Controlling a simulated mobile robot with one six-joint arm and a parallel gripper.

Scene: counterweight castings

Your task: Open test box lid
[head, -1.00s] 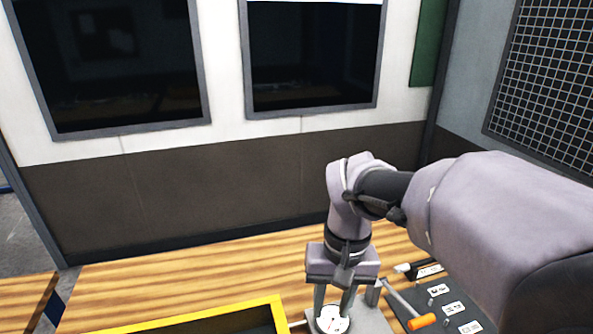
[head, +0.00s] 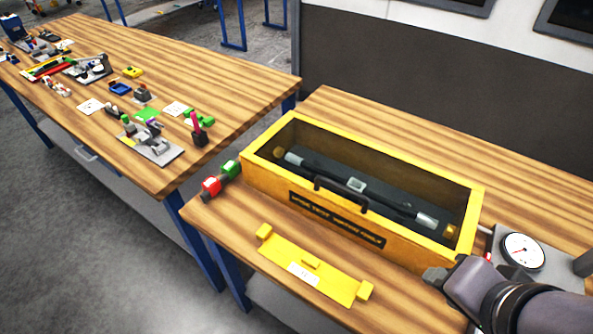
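The yellow test box (head: 412,246) stands on the wooden bench in the middle right of the head view. A black handle (head: 340,195) sits at the upper edge of its front wall. Its dark inside shows from above, with a long rod with silver ends (head: 375,195) lying along it. I cannot tell whether a clear lid covers the top. My arm reaches in from the lower right, and its dark end, which looks like my gripper (head: 437,279), is beside the front right corner of the box. Its fingers cannot be made out, nor whether it touches the box.
A yellow plate with end blocks (head: 325,274) lies in front of the box. A red and green piece (head: 221,178) lies left of it. A dial gauge (head: 523,251) stands at the right. A second bench (head: 215,85) with several small parts is at the left, across a gap.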

